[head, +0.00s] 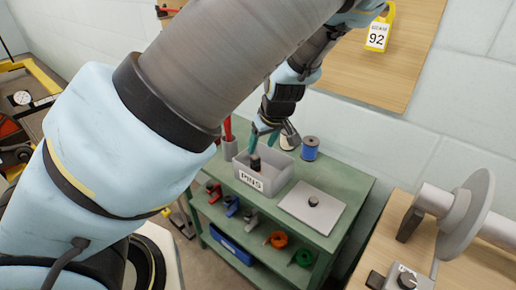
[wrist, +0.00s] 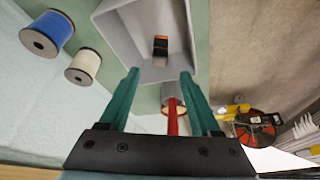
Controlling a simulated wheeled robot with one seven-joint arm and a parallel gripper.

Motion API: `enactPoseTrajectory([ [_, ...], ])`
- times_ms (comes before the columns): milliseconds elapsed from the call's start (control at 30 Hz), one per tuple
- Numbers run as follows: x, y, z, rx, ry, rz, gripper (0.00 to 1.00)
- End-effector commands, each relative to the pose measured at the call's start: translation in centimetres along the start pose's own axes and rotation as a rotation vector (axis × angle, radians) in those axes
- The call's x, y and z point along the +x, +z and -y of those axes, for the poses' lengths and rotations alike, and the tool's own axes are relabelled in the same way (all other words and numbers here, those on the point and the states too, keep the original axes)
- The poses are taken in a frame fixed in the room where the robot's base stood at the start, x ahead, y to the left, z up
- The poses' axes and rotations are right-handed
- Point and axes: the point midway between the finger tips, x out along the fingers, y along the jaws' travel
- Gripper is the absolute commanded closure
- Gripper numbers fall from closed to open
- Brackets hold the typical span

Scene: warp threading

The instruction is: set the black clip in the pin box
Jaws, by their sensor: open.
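The grey pin box (head: 252,182), labelled PINS, stands on the green bench; it also shows in the wrist view (wrist: 118,22). A small dark clip with an orange part (wrist: 160,47) is inside the box, seemingly on its floor; in the head view it is a small dark shape (head: 256,163). My gripper (wrist: 160,74) has two teal fingers, spread apart with nothing between them. In the head view my gripper (head: 264,133) is over the back of the box, pointing down. The clip is apart from both fingertips.
A blue spool (head: 310,148) and a white spool (wrist: 83,66) stand by the box. A cup with a red-handled tool (head: 229,145) is at its other side. A pale plate with a black knob (head: 312,205) lies to the right. Several clips and coils fill the shelf below.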

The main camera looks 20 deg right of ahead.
Motion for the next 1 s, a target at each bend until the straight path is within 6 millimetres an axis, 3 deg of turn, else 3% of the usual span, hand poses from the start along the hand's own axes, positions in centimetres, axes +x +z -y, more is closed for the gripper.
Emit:
enactPoseTrajectory([
  [233, -0.5, 0.0, 0.1, -0.001, -0.002, 0.002, 0.36],
  [367, -0.1, -0.5, 1.6, -0.009, -0.017, 0.039, 0.36],
  [667, 0.2, -2.3, 10.1, -0.008, -0.032, 0.249, 0.36],
  [1000, -3.2, -4.6, 18.8, 0.056, 0.059, 0.349, 0.36],
])
